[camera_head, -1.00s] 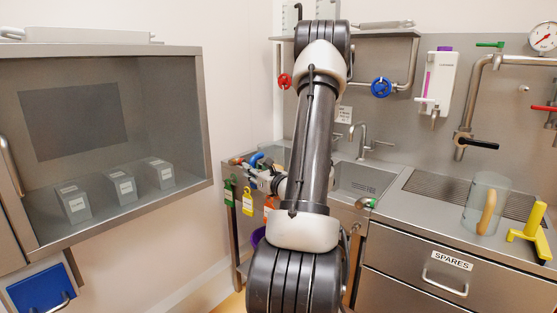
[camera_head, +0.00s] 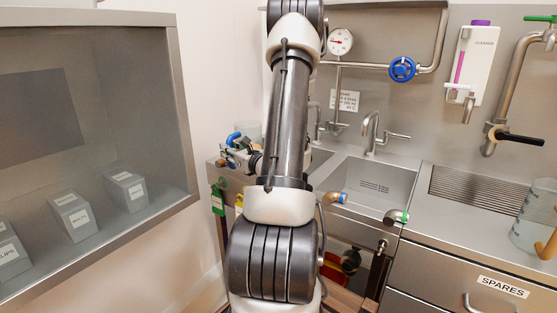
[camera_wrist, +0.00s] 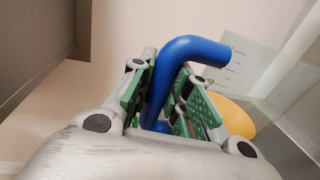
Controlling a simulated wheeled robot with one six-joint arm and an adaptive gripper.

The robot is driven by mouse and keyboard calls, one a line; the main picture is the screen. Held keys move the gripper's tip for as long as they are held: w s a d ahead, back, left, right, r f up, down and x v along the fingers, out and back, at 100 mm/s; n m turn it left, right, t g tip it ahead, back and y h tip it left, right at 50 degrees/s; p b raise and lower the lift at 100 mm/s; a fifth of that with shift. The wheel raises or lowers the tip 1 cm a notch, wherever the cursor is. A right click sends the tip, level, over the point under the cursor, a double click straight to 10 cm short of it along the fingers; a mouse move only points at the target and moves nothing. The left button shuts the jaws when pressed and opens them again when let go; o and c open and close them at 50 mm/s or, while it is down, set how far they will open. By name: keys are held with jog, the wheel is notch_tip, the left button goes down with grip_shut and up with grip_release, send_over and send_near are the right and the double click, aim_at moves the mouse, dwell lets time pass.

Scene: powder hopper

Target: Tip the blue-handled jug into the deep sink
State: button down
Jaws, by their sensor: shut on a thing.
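My gripper (camera_wrist: 167,76) is shut on the blue handle (camera_wrist: 190,52) of the jug, its green pads on either side of it in the wrist view. The jug's clear, marked body (camera_wrist: 232,68) shows to the right of the handle there. In the head view the blue handle (camera_head: 234,139) and part of the clear body (camera_head: 251,130) show left of my arm, above the left end of the counter. The jug's mouth is hard to make out. A steel sink basin (camera_head: 385,184) lies right of my arm. My arm hides part of the sink area.
Taps (camera_head: 372,132) rise behind the basin. Small blue and green-ended outlets (camera_head: 396,216) sit at the front edge. Another clear jug (camera_head: 524,228) stands on the right counter. A cabinet (camera_head: 184,110) fills the left. A yellow-orange shape (camera_wrist: 232,117) lies beside the gripper.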

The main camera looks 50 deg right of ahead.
aim_at(235, 137)
jog(key=shift+w+d, duration=0.1)
jog(key=shift+w, duration=0.05)
jog(key=shift+r, duration=0.15)
jog(key=shift+s+d+r+m, duration=0.2)
jog(key=shift+r+m, duration=0.25)
jog(key=shift+r, duration=0.5)
jog(key=shift+s+d+r+m, duration=0.15)
jog(key=shift+r+m, duration=0.3)
jog(key=shift+r, duration=0.45)
jog(key=shift+s+d+r+m+t+h, duration=0.25)
jog(key=shift+d+r+m+t, duration=0.3)
jog(key=shift+m, duration=0.45)
jog(key=shift+s+d+r+m+t+h, duration=0.25)
jog(key=shift+d+r+m+h, duration=0.1)
jog(key=shift+d+m, duration=0.45)
jog(key=shift+s+d+r+m+t+h, duration=0.1)
jog(key=shift+s+d+r+m+h, duration=0.25)
jog(key=shift+m, duration=0.65)
jog(key=shift+s+d+r+m+t+h, duration=0.2)
jog(key=shift+d+r+m, duration=0.1)
jog(key=shift+d+m, duration=0.55)
jog(key=shift+s+d+r+m+h, duration=0.2)
jog(key=shift+d+m+h, duration=0.15)
jog(key=shift+m, duration=0.5)
jog(key=shift+s+d+r+m+h, duration=0.2)
jog(key=shift+d+m, duration=0.1)
jog(key=shift+m, duration=0.55)
jog(key=shift+s+d+r+m+h, duration=0.15)
jog(key=shift+d+m+h, duration=0.2)
jog(key=shift+m, duration=0.5)
